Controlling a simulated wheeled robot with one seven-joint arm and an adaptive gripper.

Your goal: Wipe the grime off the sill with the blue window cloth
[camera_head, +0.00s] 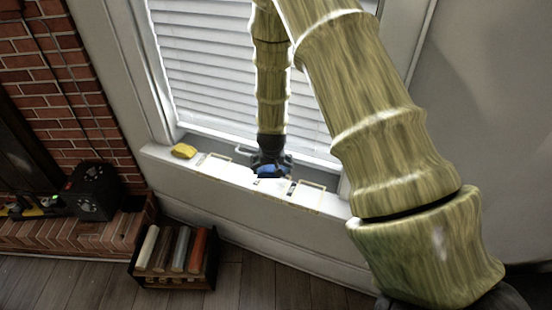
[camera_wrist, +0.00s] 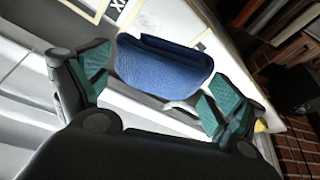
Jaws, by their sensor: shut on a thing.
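My gripper (camera_head: 269,168) is low over the white window sill (camera_head: 225,178). It is shut on the blue window cloth (camera_head: 268,170), which also shows in the wrist view (camera_wrist: 165,68) between the teal finger pads. The cloth looks folded into a thick pad and is at or just above the sill; I cannot tell whether it touches. Small dark marks (camera_head: 290,187) lie on the sill just right of the gripper; I cannot tell whether they are grime. Pale yellow outlined rectangles (camera_head: 308,196) are on the sill to either side. The sill under the cloth is hidden.
A yellow object (camera_head: 184,151) sits at the sill's left end. A window with white blinds (camera_head: 205,70) is behind the sill. My arm covers the sill's right end.

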